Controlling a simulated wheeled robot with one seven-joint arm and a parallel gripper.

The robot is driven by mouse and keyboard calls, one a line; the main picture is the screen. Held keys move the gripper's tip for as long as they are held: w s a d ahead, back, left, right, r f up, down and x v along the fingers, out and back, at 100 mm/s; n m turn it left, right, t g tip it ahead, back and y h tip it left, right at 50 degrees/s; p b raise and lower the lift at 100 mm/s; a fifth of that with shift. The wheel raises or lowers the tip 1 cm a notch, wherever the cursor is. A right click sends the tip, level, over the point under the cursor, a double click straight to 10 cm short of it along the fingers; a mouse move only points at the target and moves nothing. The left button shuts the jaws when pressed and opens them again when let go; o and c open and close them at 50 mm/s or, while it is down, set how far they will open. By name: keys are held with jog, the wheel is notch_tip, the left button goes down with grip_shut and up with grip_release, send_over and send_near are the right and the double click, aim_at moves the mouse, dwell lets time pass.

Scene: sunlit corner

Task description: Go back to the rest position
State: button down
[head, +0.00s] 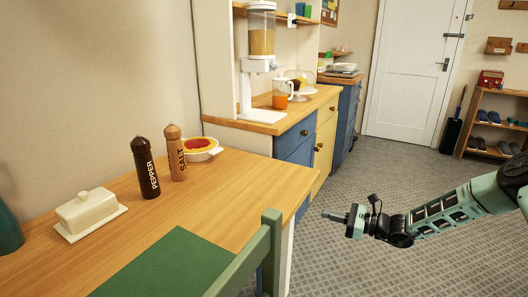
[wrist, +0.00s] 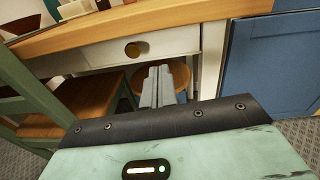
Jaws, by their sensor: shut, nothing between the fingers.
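My green arm runs back to the right edge of the head view.
The wooden table (head: 100,235) bears a butter dish (head: 88,208), pepper mill (head: 147,168), salt mill (head: 175,153) and bowl (head: 203,149). A green chair (head: 270,245) stands at its front. Blue drawers (head: 295,145) lie beyond.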

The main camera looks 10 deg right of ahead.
jog(key=s+a+r+n+g+h, duration=0.2)
jog(key=s+n+g+h, duration=0.1)
jog(key=s+n+g, duration=0.3)
jog(key=s+a+r+n+g+h, duration=0.1)
jog(key=s+a+n+g+h, duration=0.15)
jog(key=s+n, duration=0.4)
jog(key=s+d+r+n+t+h, duration=0.1)
jog(key=s+d+r+n+h, duration=0.3)
jog(key=s+r+n+h, duration=0.25)
jog(key=s+d+r+n+t+h, duration=0.1)
jog(key=s+d+r+n+h, duration=0.2)
jog(key=s+d+r+n, duration=0.35)
jog(key=s+a+r+n+g, duration=0.3)
jog(key=s+a+n, duration=0.3)
jog(key=s+a, duration=1.25)
notch_tip(320, 180, up, 14)
jog(key=w+a+p, duration=0.1)
jog(key=w+p, duration=0.1)
jog(key=p, duration=1.2)
jog(key=shift+a+r+y, duration=0.2)
jog(key=shift+y, duration=0.2)
